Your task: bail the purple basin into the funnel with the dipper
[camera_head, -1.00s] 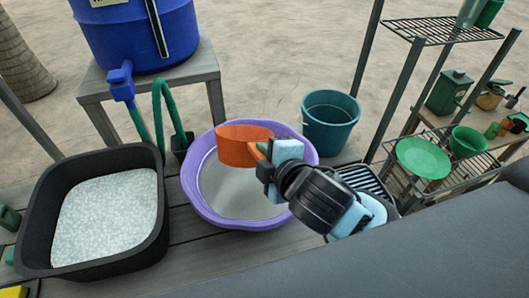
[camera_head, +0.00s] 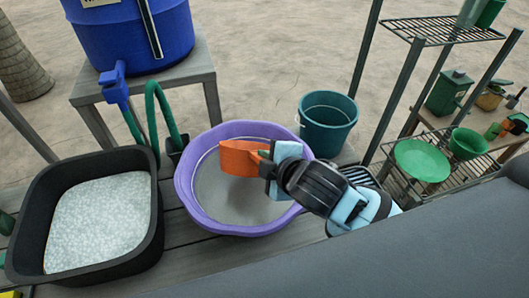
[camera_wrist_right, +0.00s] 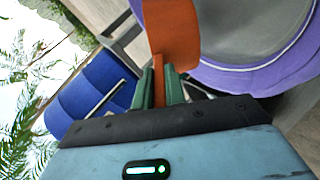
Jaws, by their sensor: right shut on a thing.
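The purple basin (camera_head: 187,200) stands on the grey wooden deck in the middle of the head view, with a greyish content or floor (camera_head: 235,200) inside. My right gripper (camera_head: 267,162) is shut on the handle of the orange dipper (camera_head: 240,158) and holds it over the basin's back part. The dipper looks tilted; I cannot tell whether it touches the content or holds anything. In the right wrist view the green fingers (camera_wrist_right: 158,90) clamp the handle, and the dipper (camera_wrist_right: 172,35) reaches beside the basin rim (camera_wrist_right: 235,80). I cannot identify the funnel. My left gripper is not in view.
A black tub (camera_head: 150,225) of pale granules stands left. Behind it are a blue barrel (camera_head: 130,40) on a stand and a green hose (camera_head: 160,105). A teal bucket (camera_head: 327,125) stands behind right of the basin. A metal shelf (camera_head: 400,80) holds green dishes on the right.

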